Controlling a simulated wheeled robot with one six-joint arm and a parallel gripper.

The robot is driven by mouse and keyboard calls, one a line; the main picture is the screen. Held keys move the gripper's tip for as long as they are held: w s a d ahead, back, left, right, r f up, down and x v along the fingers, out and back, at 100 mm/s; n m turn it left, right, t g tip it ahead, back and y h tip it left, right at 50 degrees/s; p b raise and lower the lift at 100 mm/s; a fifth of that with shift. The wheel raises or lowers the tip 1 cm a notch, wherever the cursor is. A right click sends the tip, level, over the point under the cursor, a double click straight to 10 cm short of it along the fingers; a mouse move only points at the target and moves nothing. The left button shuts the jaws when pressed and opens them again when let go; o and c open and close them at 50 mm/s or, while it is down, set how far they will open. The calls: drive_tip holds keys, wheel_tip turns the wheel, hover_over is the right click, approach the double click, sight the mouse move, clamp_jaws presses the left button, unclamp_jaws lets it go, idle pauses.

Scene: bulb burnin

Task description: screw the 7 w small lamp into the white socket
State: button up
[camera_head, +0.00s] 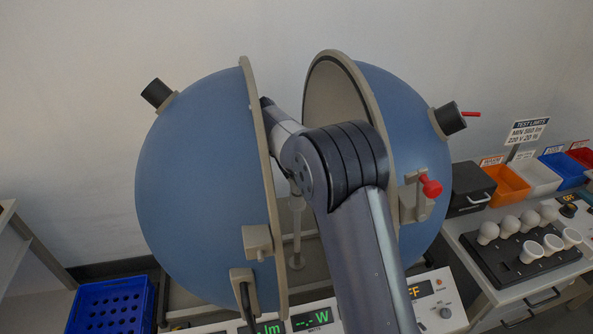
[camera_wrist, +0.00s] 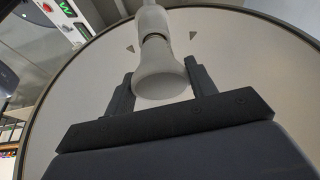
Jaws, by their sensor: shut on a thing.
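In the head view a pale post (camera_head: 297,235) stands between the two halves of the blue sphere. My arm reaches between the halves there and hides the gripper and lamp.
The sphere's left half (camera_head: 195,195) and right half (camera_head: 405,130) stand close on both sides of my arm. A black rack (camera_head: 500,265) with several white lamps is at right, near coloured bins (camera_head: 506,184). A blue crate (camera_head: 113,303) is at lower left.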

drive_tip(key=m, duration=0.1)
drive_tip(key=m+g+p, duration=0.1)
drive_tip(key=shift+r+m, duration=0.2)
drive_tip(key=shift+m, duration=0.1)
drive_tip(key=shift+f+m+g+p, duration=0.25)
drive_tip(key=shift+m+p, duration=0.2)
drive_tip(key=shift+m, duration=0.45)
drive_tip(key=o, duration=0.9)
drive_tip(key=shift+a, duration=0.1)
drive_tip(key=shift+c, duration=0.2)
